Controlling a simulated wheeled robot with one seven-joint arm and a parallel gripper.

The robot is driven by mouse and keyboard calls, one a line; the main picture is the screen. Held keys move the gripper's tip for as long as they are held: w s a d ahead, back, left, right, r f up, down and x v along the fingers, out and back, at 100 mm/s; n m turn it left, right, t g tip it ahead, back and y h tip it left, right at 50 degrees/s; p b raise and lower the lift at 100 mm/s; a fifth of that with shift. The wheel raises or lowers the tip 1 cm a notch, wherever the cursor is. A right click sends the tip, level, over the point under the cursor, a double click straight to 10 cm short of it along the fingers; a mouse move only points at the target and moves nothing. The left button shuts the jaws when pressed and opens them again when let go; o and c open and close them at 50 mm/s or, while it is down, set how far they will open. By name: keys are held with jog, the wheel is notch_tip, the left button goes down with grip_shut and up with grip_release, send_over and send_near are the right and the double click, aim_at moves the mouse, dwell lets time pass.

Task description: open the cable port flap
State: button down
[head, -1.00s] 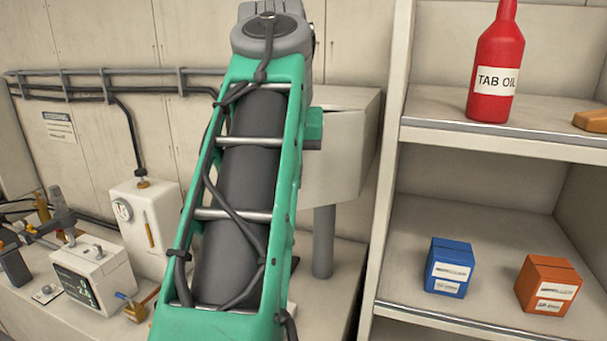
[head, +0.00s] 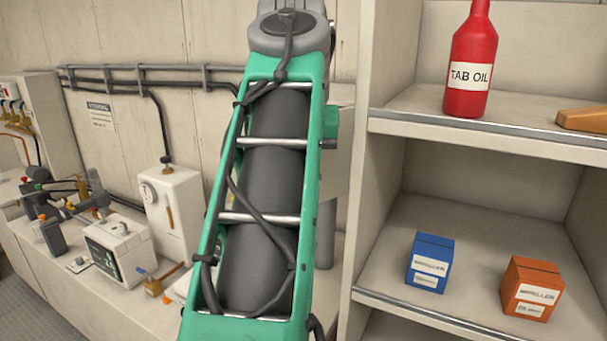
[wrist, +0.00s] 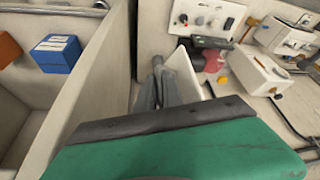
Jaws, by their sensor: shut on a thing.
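In the wrist view, the grey fingers of my gripper (wrist: 163,88) show beyond my green and dark housing. They are closed beside a pale panel (wrist: 186,72), which appears to be the cable port flap. The exact contact and how far the flap is open cannot be told. In the head view, my green arm covers the gripper and most of the pale box on a grey post (head: 325,235), and no flap can be made out there.
Shelves (head: 430,135) stand close on the right, with a red oil bottle (head: 468,65), a blue box (head: 430,262) and an orange box (head: 531,288). White devices (head: 120,250) and a gauge box (head: 170,215) crowd the left bench. Pipes (head: 150,77) run along the wall.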

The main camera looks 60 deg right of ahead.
jog(key=shift+r, duration=0.15)
jog(key=c, duration=1.5)
grip_release()
jog(key=shift+d, duration=0.15)
jog(key=p+v, duration=0.1)
jog(key=v, duration=0.6)
jog(key=shift+r, duration=0.25)
